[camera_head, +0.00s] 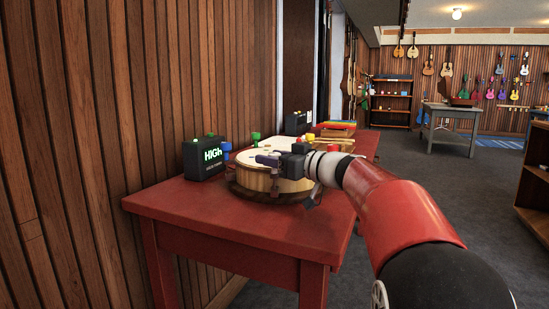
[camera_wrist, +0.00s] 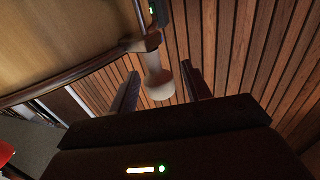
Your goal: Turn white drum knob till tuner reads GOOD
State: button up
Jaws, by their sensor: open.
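The drum (camera_head: 262,180) with a pale head and wooden side sits on the red table. The black tuner box (camera_head: 203,157) to its left shows HIGH in green. In the wrist view the white knob (camera_wrist: 158,85) sticks out from the drum's rim, between the two fingers of my gripper (camera_wrist: 160,76). The fingers are open, with a visible gap on each side of the knob. In the head view my gripper (camera_head: 288,166) is at the drum's near right side; I cannot make out the white knob there.
Green (camera_head: 255,137), blue (camera_head: 226,148) and red (camera_head: 333,148) knobs stand around the drum. The red table (camera_head: 190,205) has bare room at its front left. A wood-slat wall (camera_head: 90,130) runs close behind. Another dark box (camera_head: 296,122) stands farther back.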

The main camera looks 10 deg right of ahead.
jog(key=c, duration=0.9)
jog(key=shift+f+b, duration=0.15)
jog(key=shift+b, duration=0.2)
jog(key=shift+d+n+g+y, duration=0.1)
jog(key=shift+n+g+y, duration=0.4)
jog(key=shift+y, duration=0.1)
jog(key=shift+n+g+y+b, duration=0.6)
jog(key=shift+g, duration=0.1)
jog(key=n+g+y, duration=0.1)
jog(key=n+g, duration=0.1)
jog(key=shift+g+y, duration=0.3)
jog(key=shift+y, duration=0.1)
jog(key=shift+n+g+y+p, duration=0.55)
jog(key=shift+n+g, duration=0.25)
jog(key=shift+g, duration=0.3)
